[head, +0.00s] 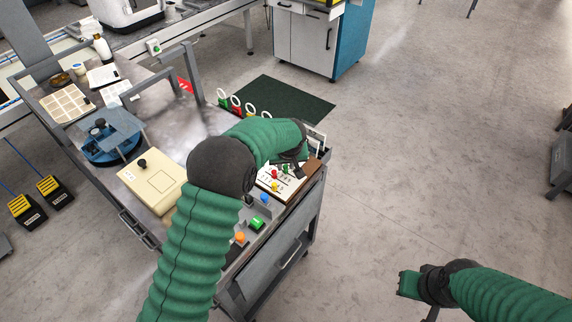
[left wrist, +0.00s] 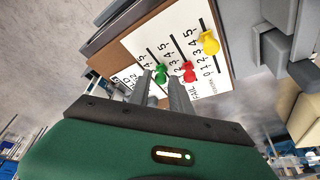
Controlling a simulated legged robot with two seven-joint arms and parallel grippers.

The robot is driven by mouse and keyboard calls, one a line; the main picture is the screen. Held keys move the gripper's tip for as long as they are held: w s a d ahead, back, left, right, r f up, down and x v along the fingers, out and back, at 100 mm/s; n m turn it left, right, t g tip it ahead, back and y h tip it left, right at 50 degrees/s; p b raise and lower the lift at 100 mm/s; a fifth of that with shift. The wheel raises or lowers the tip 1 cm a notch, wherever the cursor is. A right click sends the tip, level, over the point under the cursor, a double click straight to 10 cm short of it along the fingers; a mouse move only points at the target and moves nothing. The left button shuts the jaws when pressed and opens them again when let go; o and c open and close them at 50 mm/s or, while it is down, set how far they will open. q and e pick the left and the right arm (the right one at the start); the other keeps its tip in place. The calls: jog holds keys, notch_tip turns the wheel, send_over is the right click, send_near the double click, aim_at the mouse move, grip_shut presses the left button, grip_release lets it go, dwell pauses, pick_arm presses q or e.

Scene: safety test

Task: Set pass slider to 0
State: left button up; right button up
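The slider board (left wrist: 139,43) is a white panel with numbered tracks on a brown base; it also shows at the cart's right end in the head view (head: 266,181). It carries a green knob (left wrist: 160,75), a red knob (left wrist: 189,71) and a yellow knob (left wrist: 208,42). "FAIL" is readable by the red knob's track; the green knob's label is hidden, and I cannot read its value. My left gripper (left wrist: 161,80) has its fingers apart, with the green knob between or just beyond the tips; contact is unclear. My right gripper (head: 409,285) is over the floor, away from the cart.
The cart (head: 205,126) also holds a cream box (head: 160,185), a blue round fixture (head: 105,150) and several ring-topped coloured pieces (head: 236,105) behind my left arm. Coloured buttons (head: 257,223) line its front.

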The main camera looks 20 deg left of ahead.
pick_arm(q)
jog(key=shift+r, duration=0.1)
grip_shut()
dwell(1.2)
